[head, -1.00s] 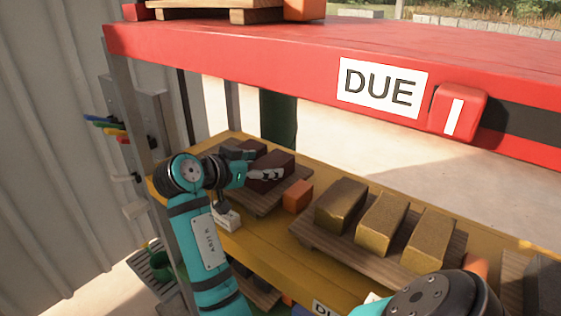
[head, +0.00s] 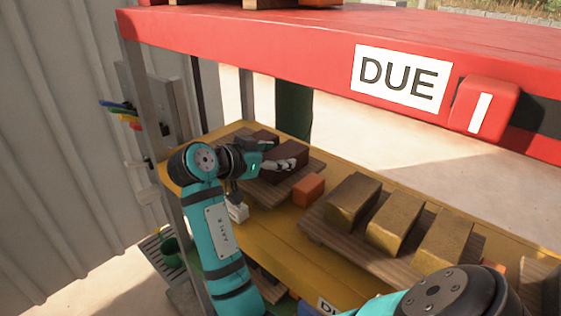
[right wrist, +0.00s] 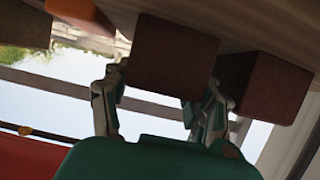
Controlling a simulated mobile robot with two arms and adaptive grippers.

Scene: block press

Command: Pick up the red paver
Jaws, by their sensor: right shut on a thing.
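The dark red paver (head: 296,150) is on a small wooden pallet (head: 268,194) at the far left end of the yellow shelf. My right gripper (head: 284,164) is shut on it, with grey fingers against its sides. In the right wrist view, which looks upside down, the paver (right wrist: 172,58) sits between the two fingers of the gripper (right wrist: 158,100) and appears to touch the wooden boards. A second dark red paver (right wrist: 265,88) stands beside it in that view. My left gripper is not in view.
An orange block (head: 309,189) lies between the pallet and another pallet with several gold-brown blocks (head: 397,222). The red upper shelf (head: 300,42), labelled DUE (head: 401,79), overhangs the yellow shelf (head: 262,232). A grey post (head: 153,100) stands at left.

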